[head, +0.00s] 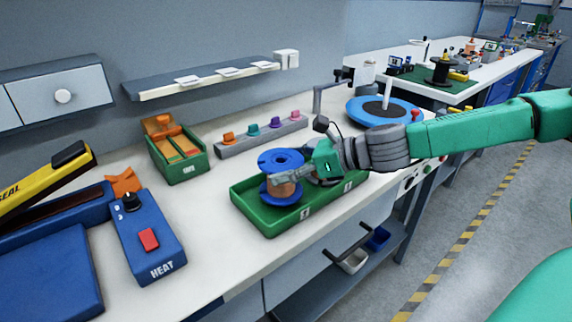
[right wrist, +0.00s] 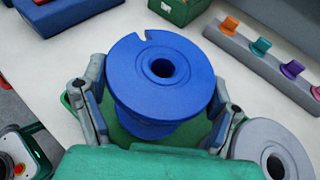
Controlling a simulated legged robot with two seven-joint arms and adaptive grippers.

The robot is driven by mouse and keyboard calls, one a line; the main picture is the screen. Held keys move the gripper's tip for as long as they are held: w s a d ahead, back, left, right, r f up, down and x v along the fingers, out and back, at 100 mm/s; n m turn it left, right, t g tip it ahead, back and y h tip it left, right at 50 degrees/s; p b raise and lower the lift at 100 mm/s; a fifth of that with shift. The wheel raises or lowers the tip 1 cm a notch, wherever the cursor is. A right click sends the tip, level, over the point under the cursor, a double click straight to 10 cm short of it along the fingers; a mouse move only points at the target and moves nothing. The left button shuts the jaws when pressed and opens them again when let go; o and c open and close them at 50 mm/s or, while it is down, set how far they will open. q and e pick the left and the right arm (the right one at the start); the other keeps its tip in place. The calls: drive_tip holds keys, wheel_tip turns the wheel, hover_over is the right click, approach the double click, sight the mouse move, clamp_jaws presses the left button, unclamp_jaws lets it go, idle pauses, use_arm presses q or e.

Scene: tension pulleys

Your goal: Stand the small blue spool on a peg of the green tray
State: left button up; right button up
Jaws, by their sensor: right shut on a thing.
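The small blue spool (head: 281,159) has blue flanges and a copper-coloured winding. It stands about upright over the left part of the green tray (head: 272,228). My right gripper (head: 296,174) is shut on the spool, reaching in from the right. In the right wrist view, the spool's notched top flange and centre hole (right wrist: 160,68) show between the two fingers. The spool's underside is hidden, so I cannot tell whether it is on a peg or just above the tray floor. A grey spool (right wrist: 268,140) shows at the lower right of the right wrist view. My left gripper is out of view.
Behind the tray are a grey rail with coloured knobs (head: 262,135) and a green box with orange parts (head: 176,150). A blue heat sealer (head: 140,240) stands left. A round blue turntable (head: 362,112) stands beyond my right gripper. White bench is clear between sealer and tray.

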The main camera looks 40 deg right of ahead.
idle(0.4)
drive_tip(key=shift+f+b, duration=1)
drive_tip(key=shift+b, duration=0.1)
drive_tip(key=shift+f, duration=0.15)
drive_tip(key=o, duration=1.6)
drive_tip(key=shift+r, duration=4.9)
